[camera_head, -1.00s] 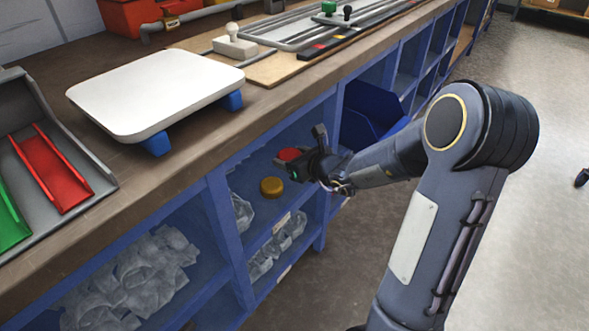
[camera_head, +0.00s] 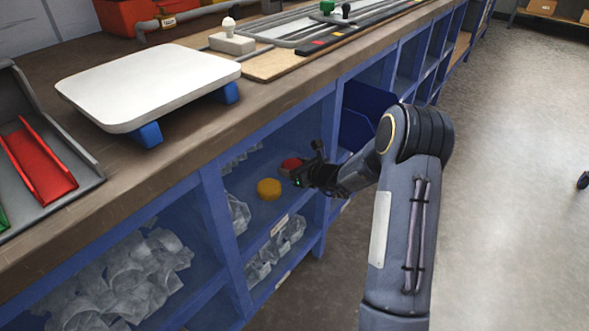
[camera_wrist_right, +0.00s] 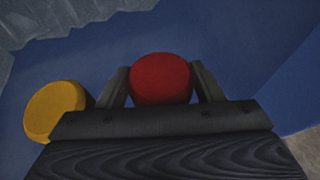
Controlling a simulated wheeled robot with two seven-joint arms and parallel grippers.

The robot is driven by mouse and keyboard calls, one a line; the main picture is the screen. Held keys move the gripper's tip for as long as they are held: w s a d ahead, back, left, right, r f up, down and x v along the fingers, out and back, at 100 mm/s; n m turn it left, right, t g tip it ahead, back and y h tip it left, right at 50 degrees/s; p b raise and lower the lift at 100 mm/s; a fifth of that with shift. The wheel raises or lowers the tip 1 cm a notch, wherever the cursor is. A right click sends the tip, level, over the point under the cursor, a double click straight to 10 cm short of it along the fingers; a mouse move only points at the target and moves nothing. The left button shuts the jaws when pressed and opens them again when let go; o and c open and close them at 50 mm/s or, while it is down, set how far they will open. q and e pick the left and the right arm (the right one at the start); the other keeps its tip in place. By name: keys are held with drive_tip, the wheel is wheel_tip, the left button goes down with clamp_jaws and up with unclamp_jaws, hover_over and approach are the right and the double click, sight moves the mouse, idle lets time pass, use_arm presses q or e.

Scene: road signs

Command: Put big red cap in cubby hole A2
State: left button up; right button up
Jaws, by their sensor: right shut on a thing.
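The big red cap (camera_wrist_right: 161,79) is between the two fingers of my right gripper (camera_wrist_right: 161,88) in the right wrist view, and the gripper is shut on it. In the head view the red cap (camera_head: 291,164) is partly hidden by my right gripper (camera_head: 300,172), which reaches into a blue cubby hole (camera_head: 283,228) under the bench. A yellow cap (camera_head: 269,188) sits on the cubby floor just left of the red cap, and also shows at the left in the right wrist view (camera_wrist_right: 55,111). I cannot read the cubby labels. My left gripper is not in view.
Neighbouring cubbies hold crumpled clear plastic pieces (camera_head: 125,280). A blue bin (camera_head: 366,118) sticks out of the shelf behind my right arm. The wooden bench edge (camera_head: 180,170) runs above the cubbies. A white platform (camera_head: 145,88) stands on the bench.

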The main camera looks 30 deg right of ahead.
drive_tip(key=shift+r, duration=0.1)
drive_tip(key=o, duration=1)
